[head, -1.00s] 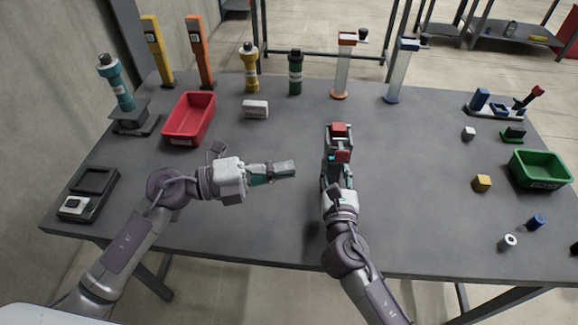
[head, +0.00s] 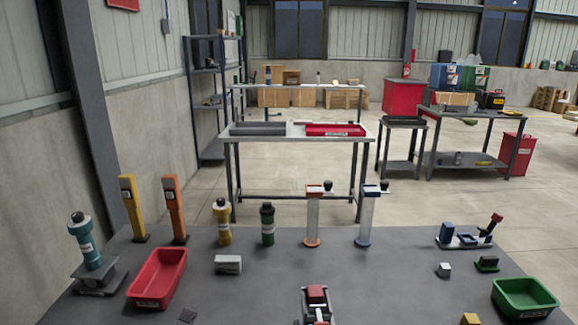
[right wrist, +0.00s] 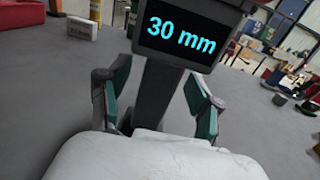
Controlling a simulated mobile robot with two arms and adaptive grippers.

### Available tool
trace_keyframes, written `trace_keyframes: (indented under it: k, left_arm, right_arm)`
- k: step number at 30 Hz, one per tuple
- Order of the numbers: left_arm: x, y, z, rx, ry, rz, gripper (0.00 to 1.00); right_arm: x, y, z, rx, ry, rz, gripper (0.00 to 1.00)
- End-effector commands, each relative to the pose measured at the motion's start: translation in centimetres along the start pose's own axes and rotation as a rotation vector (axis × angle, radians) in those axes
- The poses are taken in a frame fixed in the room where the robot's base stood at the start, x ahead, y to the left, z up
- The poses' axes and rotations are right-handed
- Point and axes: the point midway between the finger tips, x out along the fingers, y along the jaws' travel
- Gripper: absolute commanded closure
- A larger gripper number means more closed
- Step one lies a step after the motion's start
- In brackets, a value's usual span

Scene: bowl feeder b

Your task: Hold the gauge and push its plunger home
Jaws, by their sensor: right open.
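The gauge (head: 316,293) stands at the bottom edge of the head view, with red blocks on a grey and white body; its lower part is cut off. In the right wrist view its dark screen (right wrist: 178,34) reads "30 mm" in cyan, above a dark post (right wrist: 156,95). My right gripper (right wrist: 154,108) is open, with one green-padded finger on each side of the post, and gaps show between pads and post. I cannot make out the plunger for certain. My left gripper is outside both current views.
A red bin (head: 158,278) and a white box (head: 228,264) lie to the left. A green bin (head: 525,298) and a blue-and-white fixture (head: 467,238) lie to the right. Several upright cylinders and posts line the table's (head: 395,285) back edge. The table between gauge and right-hand objects is mostly clear.

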Motion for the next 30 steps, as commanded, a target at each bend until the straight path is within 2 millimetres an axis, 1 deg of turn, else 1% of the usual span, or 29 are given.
trace_keyframes:
  k: [2,5,8,12,15,18,30]
  left_arm:
    - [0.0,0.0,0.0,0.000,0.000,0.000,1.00]
    - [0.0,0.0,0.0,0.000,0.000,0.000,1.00]
    - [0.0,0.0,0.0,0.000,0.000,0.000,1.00]
    - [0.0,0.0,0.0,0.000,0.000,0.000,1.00]
    - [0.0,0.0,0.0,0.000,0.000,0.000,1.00]
    - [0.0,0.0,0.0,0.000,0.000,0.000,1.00]
    - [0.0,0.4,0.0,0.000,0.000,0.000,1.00]
  right_arm:
    - [-0.4,0.0,0.0,0.000,0.001,0.000,0.36]
    - [-1.6,0.0,-0.1,-0.001,0.002,0.001,0.36]
    - [-3.6,0.0,-0.1,0.000,0.002,0.001,0.36]
    - [-6.8,0.0,-0.2,0.000,0.005,0.001,0.36]
    - [-8.7,0.0,-0.2,-0.001,0.004,0.001,0.36]
    - [-10.3,0.0,-0.1,0.000,0.004,0.001,0.36]
    - [-13.9,0.0,-0.2,-0.001,0.003,0.001,0.36]
